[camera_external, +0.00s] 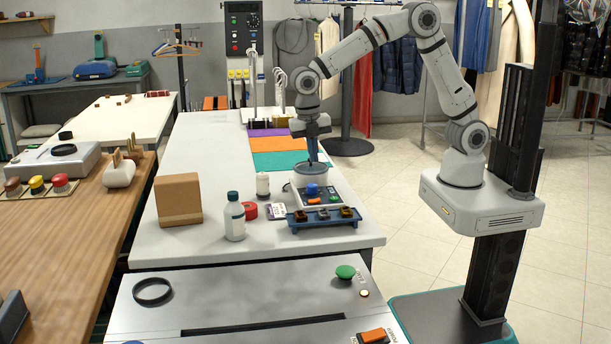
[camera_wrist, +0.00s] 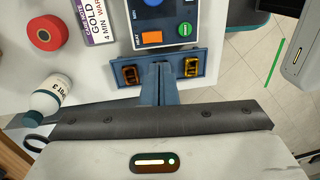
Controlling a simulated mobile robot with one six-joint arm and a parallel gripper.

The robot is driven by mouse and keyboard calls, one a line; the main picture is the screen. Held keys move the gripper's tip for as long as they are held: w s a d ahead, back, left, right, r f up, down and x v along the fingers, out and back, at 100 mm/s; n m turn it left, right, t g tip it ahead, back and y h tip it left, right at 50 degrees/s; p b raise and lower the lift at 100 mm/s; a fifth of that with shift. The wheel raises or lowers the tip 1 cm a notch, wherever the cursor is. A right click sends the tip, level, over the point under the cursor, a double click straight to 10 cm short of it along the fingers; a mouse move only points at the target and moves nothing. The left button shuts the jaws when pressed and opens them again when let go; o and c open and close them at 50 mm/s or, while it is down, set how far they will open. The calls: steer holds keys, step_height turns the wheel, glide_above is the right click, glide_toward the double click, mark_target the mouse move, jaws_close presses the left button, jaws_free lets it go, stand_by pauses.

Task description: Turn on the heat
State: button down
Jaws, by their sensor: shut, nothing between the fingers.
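A small white device with a blue panel (camera_external: 324,195) stands on the white table, with a round grey pot at its back. It carries a blue knob (camera_external: 312,189), an orange button (camera_external: 313,201) and a green button (camera_external: 334,198). In the wrist view the orange square button (camera_wrist: 152,37) sits beside small lettering that seems to read HEAT; the round green button (camera_wrist: 185,29) is to its right. My gripper (camera_external: 313,160) points down above the device, shut and empty. In the wrist view its closed fingers (camera_wrist: 157,68) appear below the orange button, apart from it.
A blue tray (camera_external: 300,225) with small amber-brown pieces lies in front of the device. A white bottle (camera_external: 234,220), a red roll (camera_external: 250,210), a label card (camera_external: 275,211) and a cardboard box (camera_external: 178,199) stand to the left. Coloured cloths (camera_external: 280,160) lie behind.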

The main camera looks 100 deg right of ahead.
mark_target(319, 199)
steer(key=f, duration=0.3)
steer(key=s+f+p, duration=0.1)
steer(key=f, duration=0.7)
steer(key=shift+s+f, duration=0.2)
steer(key=shift+s, duration=0.05)
steer(key=shift+f, duration=0.2)
steer(key=shift+s+f, duration=0.1)
steer(key=shift+f, duration=0.2)
steer(key=shift+r, duration=0.1)
